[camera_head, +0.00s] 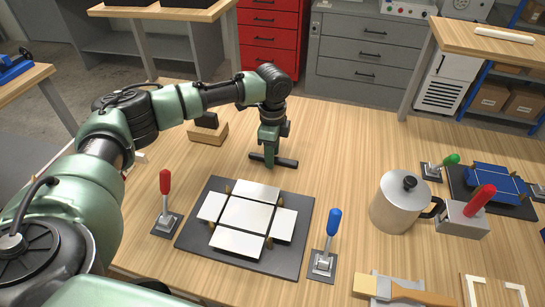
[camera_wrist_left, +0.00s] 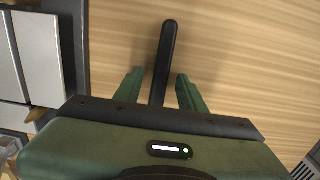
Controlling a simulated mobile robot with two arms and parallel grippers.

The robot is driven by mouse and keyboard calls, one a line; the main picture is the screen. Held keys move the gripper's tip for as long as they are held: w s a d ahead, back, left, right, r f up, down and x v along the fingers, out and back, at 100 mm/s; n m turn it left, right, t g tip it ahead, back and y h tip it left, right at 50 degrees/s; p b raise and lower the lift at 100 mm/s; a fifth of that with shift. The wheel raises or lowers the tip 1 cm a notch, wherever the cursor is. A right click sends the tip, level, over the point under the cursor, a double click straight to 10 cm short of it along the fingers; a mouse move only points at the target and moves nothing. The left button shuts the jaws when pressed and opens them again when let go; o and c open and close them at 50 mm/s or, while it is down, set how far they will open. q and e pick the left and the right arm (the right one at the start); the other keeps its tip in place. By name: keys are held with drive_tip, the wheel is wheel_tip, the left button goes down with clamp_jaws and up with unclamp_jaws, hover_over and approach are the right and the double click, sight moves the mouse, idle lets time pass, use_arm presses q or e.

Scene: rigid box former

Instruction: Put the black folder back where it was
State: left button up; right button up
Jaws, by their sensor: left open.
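The black folder (camera_head: 287,162) is a slim dark bar with rounded ends, lying on the wooden table behind the black forming board. In the left wrist view the folder (camera_wrist_left: 167,45) runs between the two green fingers and out beyond them. My left gripper (camera_head: 270,160) points down over the folder. Its fingers (camera_wrist_left: 158,88) are open, one on each side of the bar, with a gap showing on both sides. The gripper hides the middle of the bar in the head view. My right gripper does not show.
The black board (camera_head: 197,243) carries white panels (camera_head: 245,216). A red-handled clamp (camera_head: 165,200) and a blue-handled clamp (camera_head: 328,245) flank it. A wooden block (camera_head: 208,133) with a black piece stands behind left. A metal pot (camera_head: 398,205) stands right. The table between gripper and pot is clear.

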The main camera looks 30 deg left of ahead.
use_arm(q)
drive_tip(key=r, duration=0.4)
drive_tip(key=r+b, duration=0.1)
drive_tip(key=r, duration=0.1)
drive_tip(key=shift+w+d+r, duration=0.2)
drive_tip(key=shift+d+r, duration=0.05)
drive_tip(key=shift+d, duration=0.1)
drive_tip(key=shift+r, duration=0.5)
